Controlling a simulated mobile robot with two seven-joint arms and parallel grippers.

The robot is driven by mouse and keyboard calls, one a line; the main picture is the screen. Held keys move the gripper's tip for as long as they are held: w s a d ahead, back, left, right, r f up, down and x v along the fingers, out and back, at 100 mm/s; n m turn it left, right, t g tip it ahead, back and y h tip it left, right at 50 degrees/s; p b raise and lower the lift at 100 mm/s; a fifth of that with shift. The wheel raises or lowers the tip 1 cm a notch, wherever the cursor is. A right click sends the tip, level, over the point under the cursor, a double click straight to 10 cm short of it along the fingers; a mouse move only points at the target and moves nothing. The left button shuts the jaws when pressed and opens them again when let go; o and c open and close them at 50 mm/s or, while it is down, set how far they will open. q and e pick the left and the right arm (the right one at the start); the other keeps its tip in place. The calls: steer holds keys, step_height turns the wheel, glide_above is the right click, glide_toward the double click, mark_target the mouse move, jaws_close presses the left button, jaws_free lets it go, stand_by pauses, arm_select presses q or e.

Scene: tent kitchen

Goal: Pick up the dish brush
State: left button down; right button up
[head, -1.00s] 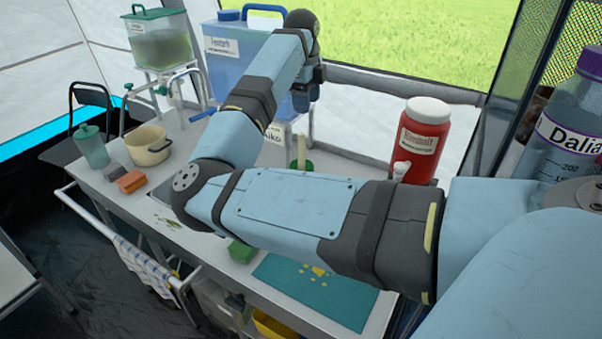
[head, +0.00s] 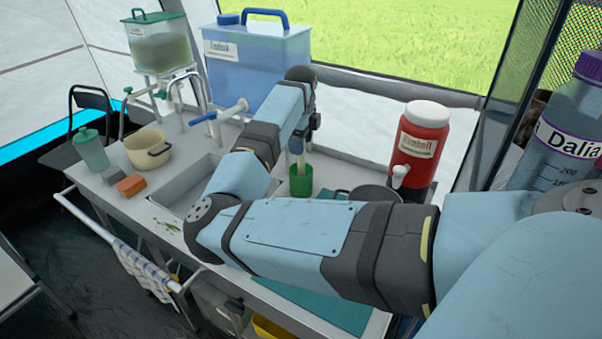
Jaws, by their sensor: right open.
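A green cup (head: 300,184) stands on the counter behind my arm. A pale upright handle (head: 301,161) rises from it; this looks like the dish brush, and its head is hidden inside the cup. My right gripper (head: 299,143) is open and points down at the top of the handle. The arm's end partly hides the fingers, so I cannot tell whether the handle is between them or whether they touch it. My left gripper is out of view.
A blue water tank (head: 262,65) with a tap stands behind the sink (head: 180,187). A red drink jug (head: 420,146) stands to the right. A cream pot (head: 148,149) and an orange sponge (head: 130,185) sit on the left. A teal board (head: 325,305) lies in front, partly behind my arm.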

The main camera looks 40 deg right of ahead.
step_height(320, 180, down, 2)
steer(key=shift+f, duration=0.1)
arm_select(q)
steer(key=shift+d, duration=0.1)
arm_select(e)
jaws_close()
